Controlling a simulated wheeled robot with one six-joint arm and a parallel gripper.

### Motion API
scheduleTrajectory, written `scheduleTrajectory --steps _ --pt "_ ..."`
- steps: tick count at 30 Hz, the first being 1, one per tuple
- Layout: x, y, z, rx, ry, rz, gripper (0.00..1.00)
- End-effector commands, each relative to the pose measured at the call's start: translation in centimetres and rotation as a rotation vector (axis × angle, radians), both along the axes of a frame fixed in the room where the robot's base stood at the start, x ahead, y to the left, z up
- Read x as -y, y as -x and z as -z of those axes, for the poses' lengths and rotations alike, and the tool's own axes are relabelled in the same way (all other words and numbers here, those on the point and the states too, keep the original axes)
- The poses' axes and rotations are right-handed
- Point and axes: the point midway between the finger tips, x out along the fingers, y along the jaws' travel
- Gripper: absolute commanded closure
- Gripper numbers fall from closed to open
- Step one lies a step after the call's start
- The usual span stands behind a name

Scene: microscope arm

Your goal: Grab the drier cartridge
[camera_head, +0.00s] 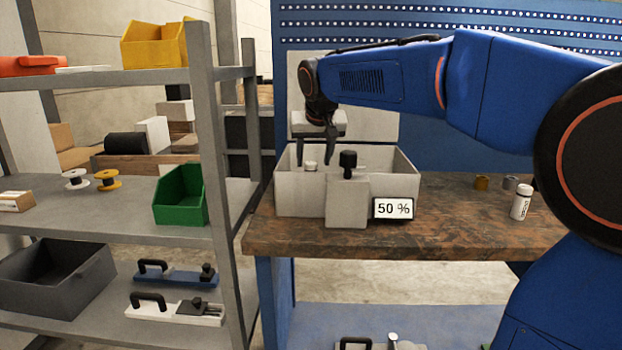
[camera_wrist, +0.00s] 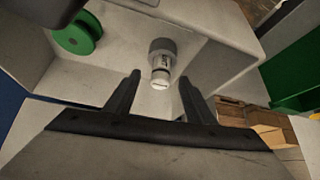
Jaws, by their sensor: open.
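A small cylinder with a grey cap and a pale labelled body, which looks like the drier cartridge (camera_wrist: 163,62), is inside the open grey box (camera_head: 295,197). In the wrist view it lies just beyond my fingertips, roughly centred between them. In the head view only a pale top (camera_head: 311,165) shows above the box's front wall. My gripper (camera_head: 315,155) points down into the box with its fingers apart. In the wrist view my gripper (camera_wrist: 159,80) is open, with nothing held. Whether a finger touches the cartridge cannot be told.
A green spool (camera_wrist: 78,35) is beside the cartridge. A grey block (camera_head: 347,202) with a black knob (camera_head: 347,160) and a "50 %" display (camera_head: 393,208) are at the box's front. A white bottle (camera_head: 521,202) stands on the bench (camera_head: 450,225). Shelves flank the left.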

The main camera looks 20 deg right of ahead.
Motion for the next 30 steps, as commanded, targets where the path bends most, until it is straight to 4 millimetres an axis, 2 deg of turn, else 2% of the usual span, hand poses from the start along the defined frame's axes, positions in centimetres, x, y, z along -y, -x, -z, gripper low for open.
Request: scheduleTrajectory --steps 3,11,21,29,30 --pt "0.1 -0.7 1.1 0.0 0.0 0.0 0.5" --pt "0.1 -1.4 2.0 -0.001 0.0 0.0 0.5" --pt "0.3 -4.1 5.1 -0.001 0.0 -0.001 0.5" --pt "0.3 -4.4 5.5 0.001 0.0 -0.001 0.5" --pt "0.3 -4.4 5.5 0.001 0.0 -0.001 0.55"
